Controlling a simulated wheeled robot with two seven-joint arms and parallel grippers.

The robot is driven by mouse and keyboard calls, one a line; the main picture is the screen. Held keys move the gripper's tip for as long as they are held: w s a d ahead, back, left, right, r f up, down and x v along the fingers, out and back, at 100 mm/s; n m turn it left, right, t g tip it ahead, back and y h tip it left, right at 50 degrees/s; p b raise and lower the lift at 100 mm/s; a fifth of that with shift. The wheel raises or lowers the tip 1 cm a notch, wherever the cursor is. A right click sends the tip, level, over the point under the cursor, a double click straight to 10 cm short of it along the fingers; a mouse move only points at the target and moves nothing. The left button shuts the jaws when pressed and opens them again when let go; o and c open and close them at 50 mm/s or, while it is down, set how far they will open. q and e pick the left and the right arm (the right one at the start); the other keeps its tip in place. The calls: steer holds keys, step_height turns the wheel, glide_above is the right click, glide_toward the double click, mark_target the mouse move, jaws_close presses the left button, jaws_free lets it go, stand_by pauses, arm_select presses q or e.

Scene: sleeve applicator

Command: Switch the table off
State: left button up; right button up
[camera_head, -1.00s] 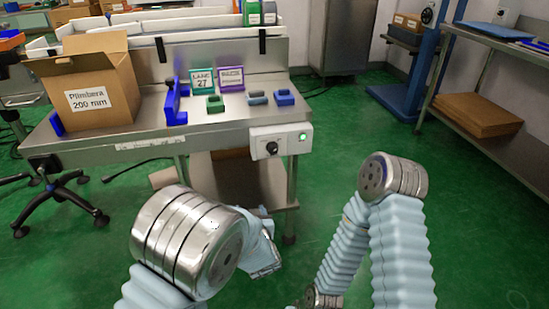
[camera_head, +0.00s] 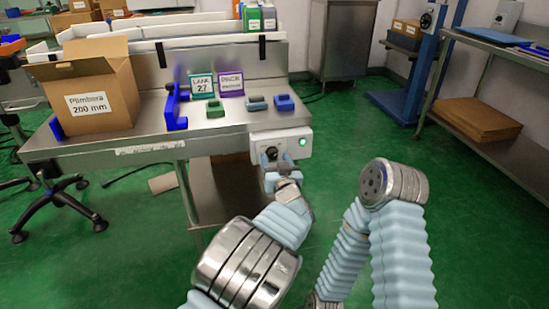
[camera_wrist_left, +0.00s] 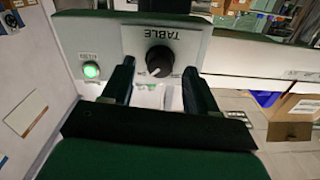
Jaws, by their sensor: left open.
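The white control box (camera_head: 299,137) is on the front edge of the steel table (camera_head: 225,125). It carries a black rotary knob (camera_head: 272,154) and a lit green lamp (camera_head: 303,142). In the left wrist view the box reads TABLE, with the knob (camera_wrist_left: 160,60) at its middle and the green lamp (camera_wrist_left: 91,69) at the left. My left gripper (camera_head: 272,163) is open in front of the box. In the wrist view its two dark fingers (camera_wrist_left: 157,85) stand on either side of the knob, with gaps beside it. The right gripper is not visible.
A Plimbera 200 mm cardboard box (camera_head: 88,105) stands on the table's left. A blue bracket (camera_head: 176,110), sign cards (camera_head: 217,84) and small green and blue blocks (camera_head: 284,102) are on the tabletop. The green floor (camera_head: 335,200) right of the table is open.

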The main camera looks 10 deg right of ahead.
arm_select(q)
steer(key=shift+w, duration=0.75)
